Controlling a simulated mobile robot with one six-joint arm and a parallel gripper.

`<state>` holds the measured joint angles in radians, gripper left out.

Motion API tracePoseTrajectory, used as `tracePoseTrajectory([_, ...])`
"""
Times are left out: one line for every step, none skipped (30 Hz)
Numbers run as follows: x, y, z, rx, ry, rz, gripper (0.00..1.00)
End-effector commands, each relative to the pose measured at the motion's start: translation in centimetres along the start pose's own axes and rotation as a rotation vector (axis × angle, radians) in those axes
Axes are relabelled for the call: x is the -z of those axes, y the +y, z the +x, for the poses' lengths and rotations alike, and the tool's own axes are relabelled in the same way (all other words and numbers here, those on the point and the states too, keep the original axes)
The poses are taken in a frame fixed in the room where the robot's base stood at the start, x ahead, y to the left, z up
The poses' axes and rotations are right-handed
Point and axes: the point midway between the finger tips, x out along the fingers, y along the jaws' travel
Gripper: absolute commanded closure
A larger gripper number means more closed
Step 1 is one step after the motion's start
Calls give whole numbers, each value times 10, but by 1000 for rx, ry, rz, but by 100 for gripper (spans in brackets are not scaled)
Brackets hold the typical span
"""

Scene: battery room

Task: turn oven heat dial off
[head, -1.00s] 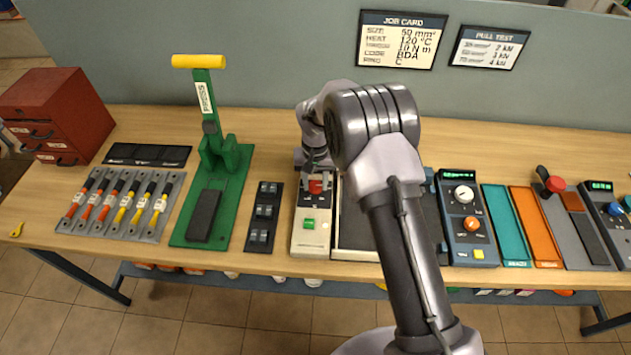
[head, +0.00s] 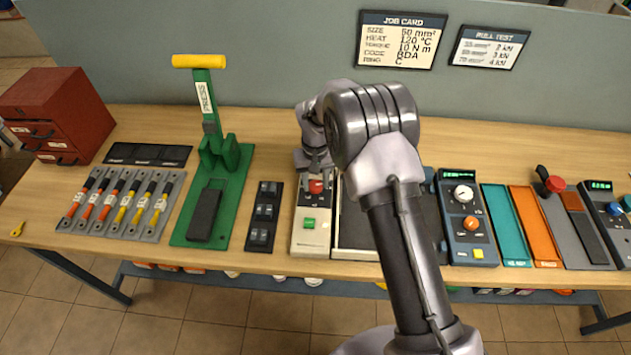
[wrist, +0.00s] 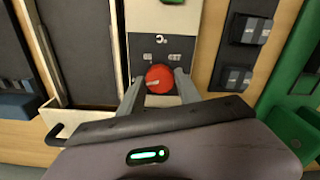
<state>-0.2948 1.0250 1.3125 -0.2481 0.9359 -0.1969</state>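The red heat dial (wrist: 159,78) sits on the dark part of the oven's narrow control panel in the wrist view, with two small labels and a white symbol above it. A light line runs across it, roughly sideways. It also shows in the head view (head: 316,187), above the green button (head: 309,223). My gripper (wrist: 160,83) has one finger on each side of the dial. The fingers look open, with a small gap to the dial on each side. The wrist hides part of the far panel in the head view.
The green press (head: 217,180) stands left of the panel, with a dark block of switches (head: 263,215) between. A pale-framed tray (head: 357,254) lies right, partly behind my arm. Further right is a box with white and orange knobs (head: 468,245). Bare wood lies behind.

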Motion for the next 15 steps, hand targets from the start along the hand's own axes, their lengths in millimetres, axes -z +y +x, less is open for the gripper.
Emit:
tracePoseTrajectory([0, 0, 0, 0, 0, 0, 47])
tracePoseTrajectory([0, 0, 0, 0, 0, 0, 42])
tracePoseTrajectory([0, 0, 0, 0, 0, 1, 41])
tracePoseTrajectory([0, 0, 0, 0, 0, 1, 41])
tracePoseTrajectory([0, 0, 0, 0, -1, 1, 41])
tracePoseTrajectory([0, 0, 0, 0, -1, 1, 41])
tracePoseTrajectory([0, 0, 0, 0, -1, 1, 41])
tracePoseTrajectory([0, 0, 0, 0, -1, 1, 41])
tracePoseTrajectory([0, 0, 0, 0, -1, 1, 41])
tracePoseTrajectory([0, 0, 0, 0, -1, 2, 41])
tracePoseTrajectory([0, 0, -1, 0, -1, 2, 41])
tracePoseTrajectory([0, 0, -3, 0, 0, 2, 41])
tracePoseTrajectory([0, 0, -7, 0, 0, 2, 41])
tracePoseTrajectory([0, 0, -12, 0, 0, 2, 41])
tracePoseTrajectory([0, 0, -22, 0, 1, 2, 41])
